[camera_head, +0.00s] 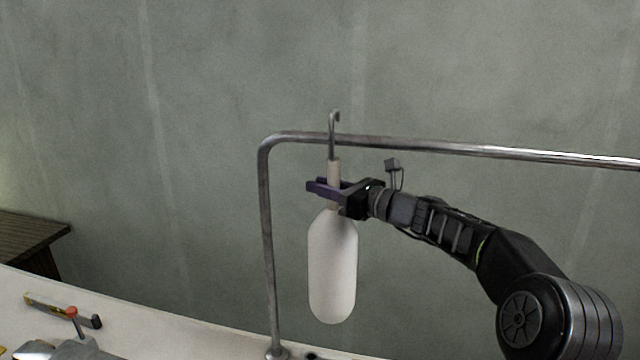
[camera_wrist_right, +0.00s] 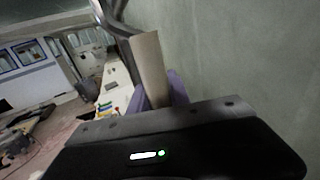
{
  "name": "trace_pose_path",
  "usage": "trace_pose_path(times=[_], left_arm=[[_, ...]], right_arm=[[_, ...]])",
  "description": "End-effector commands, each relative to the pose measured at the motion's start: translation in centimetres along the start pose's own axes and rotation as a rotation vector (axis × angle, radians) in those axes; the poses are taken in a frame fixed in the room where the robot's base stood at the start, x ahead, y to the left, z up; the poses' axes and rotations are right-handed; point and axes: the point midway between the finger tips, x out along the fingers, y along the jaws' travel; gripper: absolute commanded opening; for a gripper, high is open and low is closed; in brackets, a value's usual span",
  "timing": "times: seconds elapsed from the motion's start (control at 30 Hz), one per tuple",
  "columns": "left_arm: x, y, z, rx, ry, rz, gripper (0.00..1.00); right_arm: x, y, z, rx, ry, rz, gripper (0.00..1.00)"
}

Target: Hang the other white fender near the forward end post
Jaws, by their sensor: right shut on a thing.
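A white fender (camera_head: 332,268) hangs upright from my right gripper (camera_head: 326,187). The gripper is shut on the fender's beige neck, which also shows between the purple fingers in the right wrist view (camera_wrist_right: 149,68). A metal hook (camera_head: 334,130) rises from the neck, and its curved top is above the height of the rail (camera_head: 450,149) in the picture. Whether the hook touches the rail, I cannot tell. The end post (camera_head: 267,240) of the rail stands just left of the fender and bends into the rail at its top. My left gripper is out of view.
A white deck surface (camera_head: 180,325) runs along the bottom. A yellow level (camera_head: 50,307) and a red-topped tool (camera_head: 73,316) lie on it at the lower left. A dark wooden table (camera_head: 30,235) stands at the far left. A plain grey wall is behind the rail.

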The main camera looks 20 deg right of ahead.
Motion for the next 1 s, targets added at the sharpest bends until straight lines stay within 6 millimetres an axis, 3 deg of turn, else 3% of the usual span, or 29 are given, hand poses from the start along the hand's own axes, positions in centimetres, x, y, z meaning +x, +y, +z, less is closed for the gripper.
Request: trace_pose_path(times=[0.03, 0.33, 0.83, 0.87, 1.0], left_arm=[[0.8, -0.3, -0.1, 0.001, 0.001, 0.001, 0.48], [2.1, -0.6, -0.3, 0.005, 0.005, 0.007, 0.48], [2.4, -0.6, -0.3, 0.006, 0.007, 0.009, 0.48], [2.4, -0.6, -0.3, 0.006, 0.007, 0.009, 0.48], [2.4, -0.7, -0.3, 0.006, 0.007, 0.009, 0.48]], right_arm=[[0.0, 0.1, -0.7, 0.0, -0.003, 0.001, 0.0], [0.0, 0.2, -2.5, -0.001, -0.004, 0.002, 0.0], [0.0, 0.2, -2.9, -0.001, -0.004, 0.002, 0.0], [0.0, 0.2, -2.9, -0.001, -0.004, 0.002, 0.23], [0.0, 0.2, -3.0, 0.0, -0.003, 0.002, 0.35]])
